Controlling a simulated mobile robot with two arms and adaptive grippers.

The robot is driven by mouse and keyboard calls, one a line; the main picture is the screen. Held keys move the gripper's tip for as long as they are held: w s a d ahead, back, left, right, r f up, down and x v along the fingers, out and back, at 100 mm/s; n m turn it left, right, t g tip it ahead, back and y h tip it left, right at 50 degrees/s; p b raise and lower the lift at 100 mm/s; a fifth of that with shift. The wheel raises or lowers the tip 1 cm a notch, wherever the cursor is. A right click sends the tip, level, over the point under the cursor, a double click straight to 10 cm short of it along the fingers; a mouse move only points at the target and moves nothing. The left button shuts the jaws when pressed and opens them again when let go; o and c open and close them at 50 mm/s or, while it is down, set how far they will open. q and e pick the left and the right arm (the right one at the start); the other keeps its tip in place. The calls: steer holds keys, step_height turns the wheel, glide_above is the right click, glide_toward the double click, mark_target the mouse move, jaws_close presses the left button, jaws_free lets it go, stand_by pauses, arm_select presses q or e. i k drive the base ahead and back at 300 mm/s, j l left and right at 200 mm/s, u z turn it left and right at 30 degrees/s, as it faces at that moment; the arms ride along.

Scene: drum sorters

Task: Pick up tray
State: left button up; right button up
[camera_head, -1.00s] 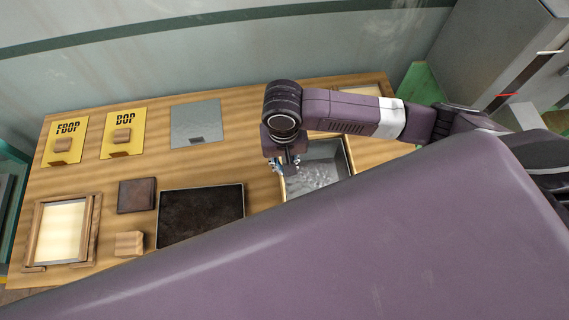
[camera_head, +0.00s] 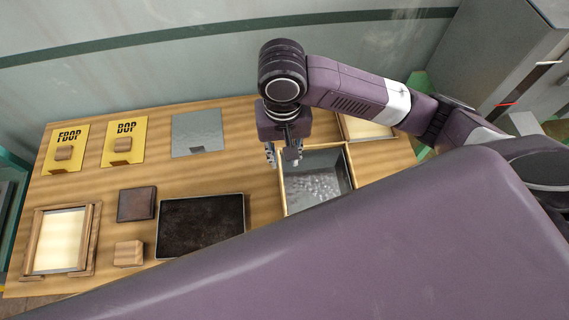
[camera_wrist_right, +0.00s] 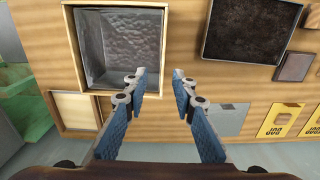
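A flat, dark tray with a thin rim (camera_head: 200,226) lies on the wooden table; its near right part is hidden behind my purple body. It also shows at the top right of the right wrist view (camera_wrist_right: 246,30). A deeper grey metal bin with a wooden rim (camera_head: 315,182) sits to its right, and at the upper left of the wrist view (camera_wrist_right: 120,48). My right gripper (camera_head: 284,158) is open and empty, above the table near the bin's far left corner. Its blue-padded fingers are apart in the wrist view (camera_wrist_right: 159,84). My left gripper is out of view.
Yellow plates marked FBOP (camera_head: 66,148) and BOP (camera_head: 124,142), each with a wooden block, lie at the back left beside a grey plate (camera_head: 197,134). A brown square (camera_head: 136,204), a wooden block (camera_head: 129,253) and a wood-framed panel (camera_head: 60,240) lie left of the tray.

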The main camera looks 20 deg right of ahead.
mark_target(186, 226)
steer(key=k, duration=1.5)
